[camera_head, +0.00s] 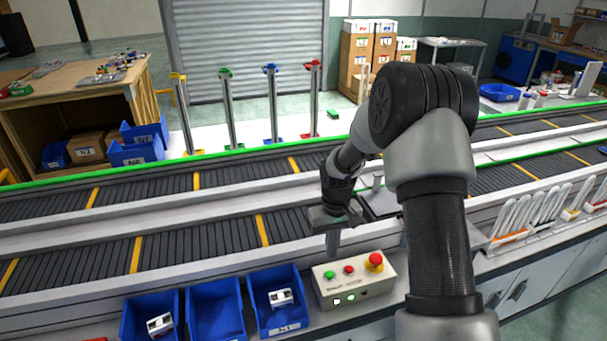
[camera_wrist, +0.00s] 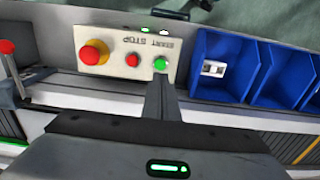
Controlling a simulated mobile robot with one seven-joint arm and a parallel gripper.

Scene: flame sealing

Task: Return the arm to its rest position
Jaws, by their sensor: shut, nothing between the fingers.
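My gripper (camera_head: 332,252) is shut and empty, pointing down just behind the control box (camera_head: 384,285) in the head view. My arm reaches forward from the lower right and bends down to it. The box carries a green button (camera_head: 329,275), a red button (camera_head: 349,269) and a large red knob (camera_head: 375,260). In the wrist view the closed fingers (camera_wrist: 160,82) end close to the green button (camera_wrist: 160,64); I cannot tell whether they touch it. The large red knob also shows in the wrist view (camera_wrist: 94,52).
Blue bins (camera_head: 280,318) stand left of the box, two holding a small white item. Conveyors (camera_head: 190,255) run behind. A rack of white tools (camera_head: 520,225) is at right. Posts with coloured tops (camera_head: 270,105) stand beyond the belts. The space above the left belts is free.

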